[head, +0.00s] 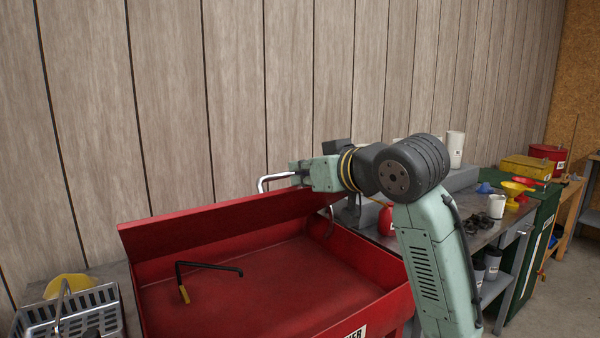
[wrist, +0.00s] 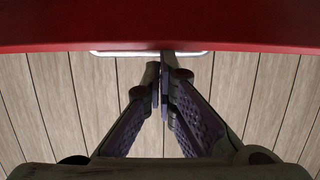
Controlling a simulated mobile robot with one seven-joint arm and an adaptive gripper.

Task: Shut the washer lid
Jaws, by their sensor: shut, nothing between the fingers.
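The red washer (head: 255,285) stands in the lower middle of the head view, its basin exposed. Its red lid (head: 215,222) is raised along the back, and the lid's edge (wrist: 160,25) spans the top of the wrist view. A pale metal handle (head: 272,181) shows at the lid's upper edge, and it also shows below the red edge in the wrist view (wrist: 115,53). My gripper (wrist: 161,75) is shut with nothing between its fingers. Its fingertips are at the handle bar; whether they touch it I cannot tell. In the head view the fingertips are not clear.
A black bent pipe (head: 207,266) with a yellow end is in the basin. A grey basket (head: 68,318) and a yellow item (head: 70,285) are at left. A bench with a white mug (head: 496,207) and several items is at right. The plank wall (head: 170,100) rises behind.

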